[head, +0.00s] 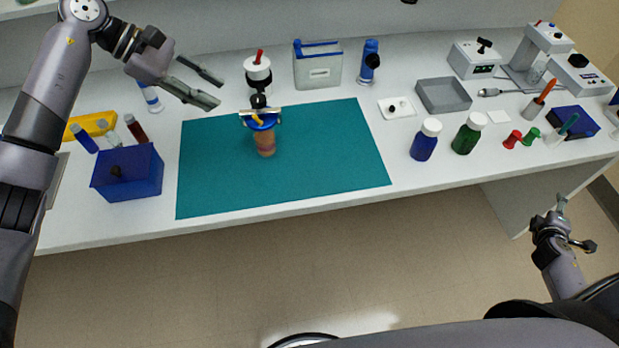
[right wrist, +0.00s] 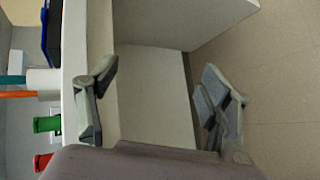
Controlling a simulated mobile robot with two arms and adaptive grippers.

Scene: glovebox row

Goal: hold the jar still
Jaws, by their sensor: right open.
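An amber-orange jar (head: 264,143) stands upright on the teal mat (head: 330,160), with a blue ring-like top and a pale bar across it. My left gripper (head: 220,94) is open and empty, above and to the left of the jar and apart from it. My right gripper (head: 562,207) is far to the right, beyond the table's front edge. In the right wrist view my right gripper (right wrist: 158,80) is open with nothing between its fingers.
A white dispenser (head: 258,70) stands behind the jar. Blue (head: 425,140) and green (head: 469,134) bottles stand right of the mat. The mat around the jar is mostly clear.

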